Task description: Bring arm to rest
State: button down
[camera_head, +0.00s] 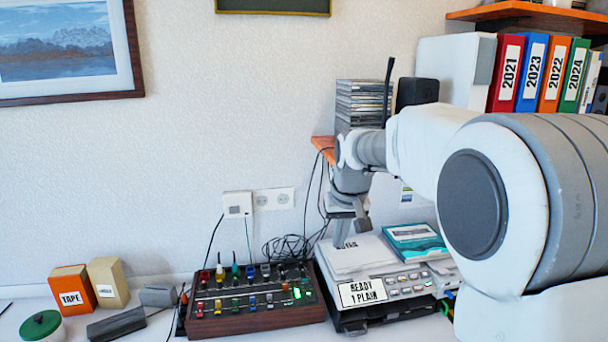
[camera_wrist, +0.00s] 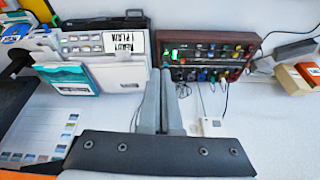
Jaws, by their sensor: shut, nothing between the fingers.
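My gripper (camera_head: 345,236) hangs at the end of my arm, over the back part of a white device labelled "READY 1 PLAIN" (camera_head: 362,292). Its fingers are together with nothing between them. In the wrist view my gripper (camera_wrist: 166,72) points toward the gap between the white device (camera_wrist: 122,72) and a mixer panel with a wooden frame (camera_wrist: 205,58). I cannot tell how high the fingertips are above the device. My arm reaches in from the right and covers part of the shelf area.
The mixer panel (camera_head: 250,302) with knobs stands left of the device. A tape box (camera_head: 73,289) and a beige box (camera_head: 108,282) stand farther left. A stack of disc cases (camera_head: 358,104) and binders (camera_head: 530,72) are behind my arm. A teal-covered case (camera_head: 414,240) lies on the device.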

jog(key=s+d+r+t, duration=0.1)
jog(key=s+d+r, duration=0.15)
jog(key=s, duration=0.65)
jog(key=s+d+r, duration=0.2)
jog(key=s+r, duration=0.1)
jog(key=s, duration=0.6)
jog(key=s+d+f+m+p, duration=0.1)
jog(key=s+d+f, duration=0.1)
jog(key=s, duration=1.1)
jog(key=shift+f+t+h, duration=0.3)
jog(key=shift+f, duration=0.45)
jog(key=shift+f, duration=0.1)
